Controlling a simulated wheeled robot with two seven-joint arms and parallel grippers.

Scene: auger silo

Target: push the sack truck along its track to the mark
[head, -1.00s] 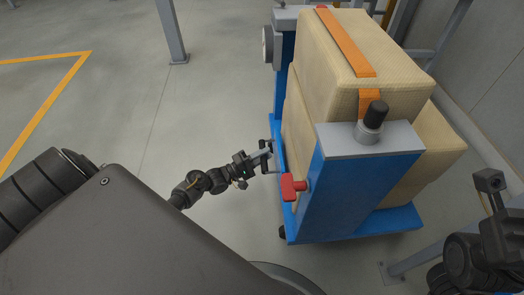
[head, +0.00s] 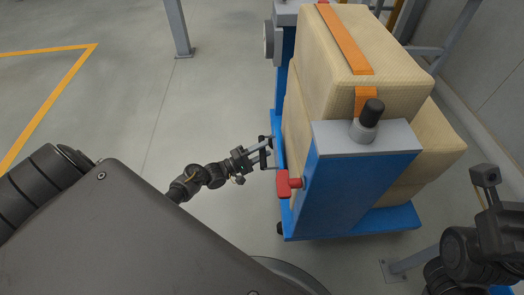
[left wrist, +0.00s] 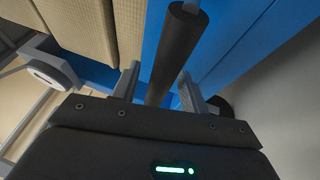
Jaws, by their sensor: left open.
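The sack truck (head: 350,195) is a blue frame loaded with tan sacks (head: 365,50) under an orange strap. A black knob (head: 372,112) stands on its grey top, and a red part (head: 284,184) sticks out on its left side. My left gripper (head: 268,152) is open beside the truck's left edge, just above the red part in the picture. In the left wrist view a black bar (left wrist: 177,50) lies between or in front of the open fingers (left wrist: 158,88); I cannot tell whether they touch it.
A yellow floor line (head: 60,95) is at the left. A grey post (head: 177,28) stands at the back. The grey wall (head: 485,110) and a low rail are close on the truck's right. The floor left of the truck is clear.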

